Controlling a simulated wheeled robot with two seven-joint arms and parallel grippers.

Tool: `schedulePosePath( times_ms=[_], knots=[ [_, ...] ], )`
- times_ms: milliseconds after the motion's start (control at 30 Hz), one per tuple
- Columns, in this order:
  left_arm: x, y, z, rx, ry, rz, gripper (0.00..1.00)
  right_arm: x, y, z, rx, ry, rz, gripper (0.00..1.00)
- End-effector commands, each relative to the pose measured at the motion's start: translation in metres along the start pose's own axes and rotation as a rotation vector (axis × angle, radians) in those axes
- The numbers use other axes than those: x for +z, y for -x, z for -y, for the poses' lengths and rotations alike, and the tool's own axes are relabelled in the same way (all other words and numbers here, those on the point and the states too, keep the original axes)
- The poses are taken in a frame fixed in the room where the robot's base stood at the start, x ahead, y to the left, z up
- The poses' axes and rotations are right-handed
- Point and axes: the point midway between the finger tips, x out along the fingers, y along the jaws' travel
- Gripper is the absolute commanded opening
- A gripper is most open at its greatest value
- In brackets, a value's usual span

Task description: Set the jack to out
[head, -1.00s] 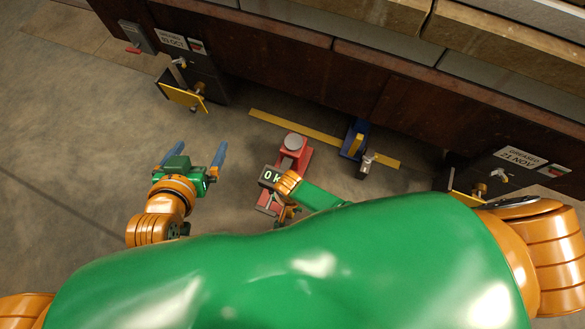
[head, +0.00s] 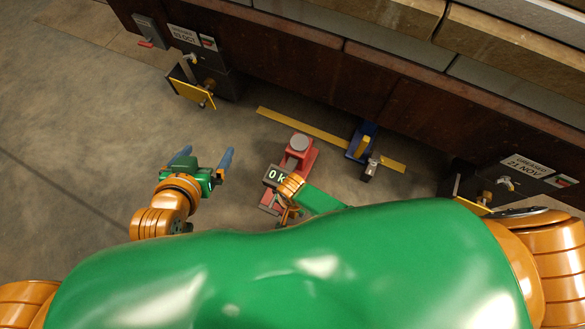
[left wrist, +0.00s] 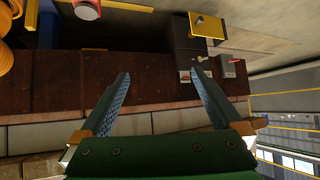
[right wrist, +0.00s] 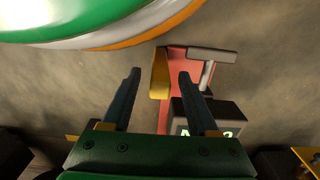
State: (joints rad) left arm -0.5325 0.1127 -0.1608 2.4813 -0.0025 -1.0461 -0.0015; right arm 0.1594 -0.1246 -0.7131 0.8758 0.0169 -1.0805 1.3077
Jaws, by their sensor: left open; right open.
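My left gripper (head: 206,155) is open and empty, left of the jack.
A yellow strip (head: 320,135) lies on the floor behind the jack. A blue device (head: 361,140) stands over it. Boxes with yellow plates (head: 193,92) and date signs (head: 187,38) are on the dark beam (head: 290,60). Floor at the left (head: 90,130) is clear.

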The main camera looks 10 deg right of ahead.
Motion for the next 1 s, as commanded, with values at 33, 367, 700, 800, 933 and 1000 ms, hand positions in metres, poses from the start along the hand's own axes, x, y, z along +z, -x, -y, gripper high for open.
schedulePosePath(
  times_ms=[33, 367, 700, 800, 933, 1000],
  knots=[
    [0.001, 0.000, 0.000, 0.001, -0.001, 0.005, 1.00, 0.000, 0.001, 0.000, 0.000, 0.000, -0.001, 0.60],
    [0.067, 0.017, 0.004, -0.006, 0.014, 0.338, 1.00, -0.001, 0.016, 0.000, -0.001, 0.000, -0.002, 0.60],
    [0.134, 0.026, 0.006, -0.010, 0.030, 0.635, 1.00, 0.000, 0.043, 0.001, -0.002, 0.000, -0.001, 0.60],
    [0.149, 0.013, 0.007, -0.012, 0.029, 0.646, 1.00, 0.000, 0.054, 0.000, -0.001, 0.000, 0.000, 0.60],
    [0.170, 0.001, 0.007, -0.012, 0.026, 0.659, 1.00, 0.001, 0.065, 0.000, 0.000, 0.001, 0.001, 0.60],
    [0.179, -0.002, 0.006, -0.013, 0.025, 0.664, 1.00, 0.001, 0.069, 0.000, 0.000, 0.001, 0.001, 0.60]
  ],
)
